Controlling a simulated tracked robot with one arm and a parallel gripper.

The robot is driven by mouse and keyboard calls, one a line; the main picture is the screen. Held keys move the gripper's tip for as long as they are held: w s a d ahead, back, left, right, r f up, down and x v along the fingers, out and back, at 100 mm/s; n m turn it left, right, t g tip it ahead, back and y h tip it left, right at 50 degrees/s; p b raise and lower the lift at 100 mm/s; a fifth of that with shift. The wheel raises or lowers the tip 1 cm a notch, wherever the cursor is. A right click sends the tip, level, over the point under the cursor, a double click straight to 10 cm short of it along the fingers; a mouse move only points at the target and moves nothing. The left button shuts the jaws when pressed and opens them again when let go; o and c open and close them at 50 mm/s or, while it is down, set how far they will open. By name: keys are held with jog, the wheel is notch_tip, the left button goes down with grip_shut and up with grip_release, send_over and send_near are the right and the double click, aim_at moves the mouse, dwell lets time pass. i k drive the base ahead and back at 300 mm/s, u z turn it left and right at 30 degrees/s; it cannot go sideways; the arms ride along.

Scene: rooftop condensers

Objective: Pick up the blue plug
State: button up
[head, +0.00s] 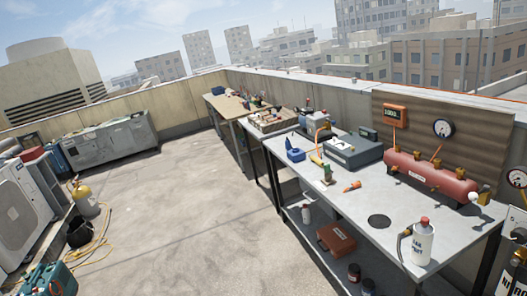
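A small blue object (294,151) stands on the grey workbench (365,205), near its left edge and left of a dark grey box. It is the clearest blue item on the bench, but it is too small to tell for sure that it is the blue plug. My gripper is not in view, so its distance from the blue object cannot be told.
The bench also holds a red tank (430,178), a white bottle (422,243), a grey box (352,149) and an orange-tipped item (352,187). A yellow cylinder (84,200) with hoses and a condenser (22,215) stand left. The middle floor is clear.

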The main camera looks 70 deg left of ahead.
aim_at(288, 146)
jog(key=u, duration=1.95)
jog(key=i, duration=1.65)
jog(key=u, duration=0.4)
jog(key=i, duration=1.35)
jog(key=z, duration=0.5)
jog(key=i, duration=1.45)
jog(key=z, duration=0.4)
